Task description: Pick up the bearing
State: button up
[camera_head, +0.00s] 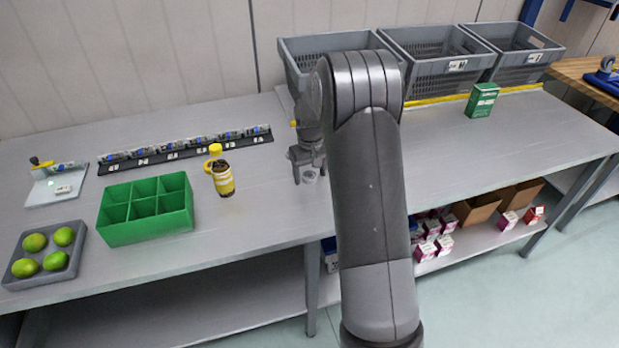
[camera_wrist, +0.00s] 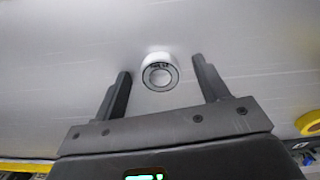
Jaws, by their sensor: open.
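The bearing (camera_wrist: 160,76) is a small pale ring with a grey centre and dark markings on its rim. It sits on the grey table between and slightly beyond my gripper's fingertips in the wrist view, touching neither finger. In the head view the bearing (camera_head: 310,176) shows small under my gripper (camera_head: 309,173). My gripper also shows in the wrist view (camera_wrist: 160,72), with its two dark fingers spread apart and nothing held. My arm covers part of the table to the right of the bearing in the head view.
A green divided box (camera_head: 147,232), a yellow-capped bottle (camera_head: 220,175) and a tray of limes (camera_head: 23,247) stand to the left. Grey crates (camera_head: 440,66) line the back, with a green carton (camera_head: 482,100) at right. A yellow ring-like thing (camera_wrist: 309,123) shows at the wrist view's right edge.

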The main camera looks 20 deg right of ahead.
jog(key=shift+c, duration=0.2)
jog(key=c, duration=1.1)
jog(key=shift+o, duration=0.2)
jog(key=shift+r, duration=0.1)
